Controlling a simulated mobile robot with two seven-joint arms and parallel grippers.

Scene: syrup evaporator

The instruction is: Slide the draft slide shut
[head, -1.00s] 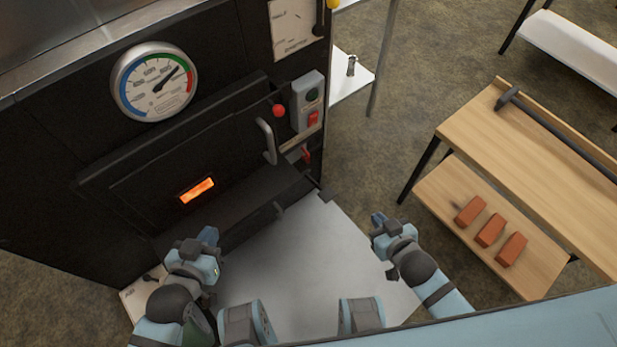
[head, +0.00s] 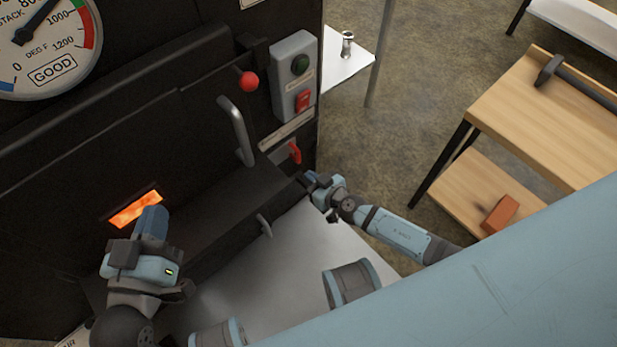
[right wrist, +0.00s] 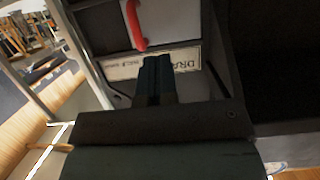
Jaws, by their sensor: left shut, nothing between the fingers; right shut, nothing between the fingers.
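The draft slide's red handle (head: 294,152) stands out from a pale metal plate low at the right edge of the black firebox front. In the right wrist view the red handle (right wrist: 134,25) is at the top, beside a white label (right wrist: 150,63) beginning "DRA". My right gripper (head: 311,181) is shut and empty, just below and right of the handle, apart from it. Its closed fingers also show in the right wrist view (right wrist: 156,68), over the label. My left gripper (head: 152,222) is shut and empty in front of the glowing window. How far the slide stands open I cannot tell.
A wooden bench (head: 545,110) stands at the right, with bare floor between.

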